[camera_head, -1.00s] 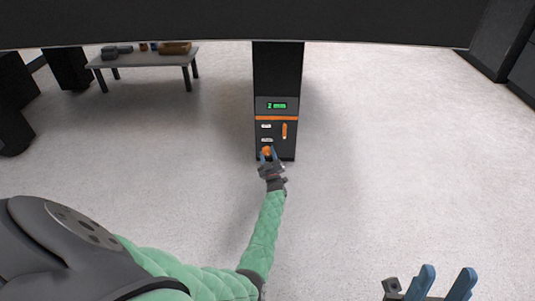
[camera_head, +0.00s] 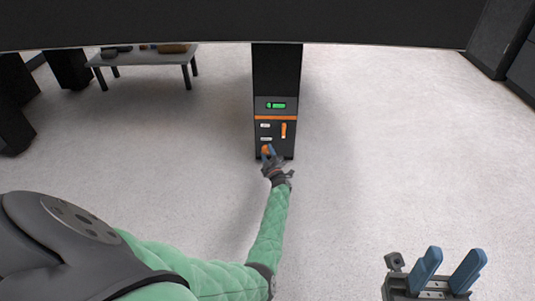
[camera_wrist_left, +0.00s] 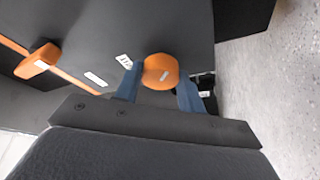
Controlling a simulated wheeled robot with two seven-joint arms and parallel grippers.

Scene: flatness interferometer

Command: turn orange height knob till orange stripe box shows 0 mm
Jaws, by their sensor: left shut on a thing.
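The orange height knob (camera_head: 267,149) sits low on the front of the dark box with the orange stripe (camera_head: 275,118). My left gripper (camera_head: 269,154) is shut on the knob. In the left wrist view its blue fingers (camera_wrist_left: 161,80) stand on either side of the round orange knob (camera_wrist_left: 160,71). The green display (camera_head: 276,105) above the stripe is lit, but its reading is too small to tell. My right gripper (camera_head: 445,270) is open and empty at the lower right, far from the box.
An orange lever handle (camera_head: 284,130) is on the same panel, right of the knob; it also shows in the left wrist view (camera_wrist_left: 38,61). A dark slab (camera_head: 230,22) spans above the box. A low table (camera_head: 143,60) with small items stands at the back left. The floor around is clear.

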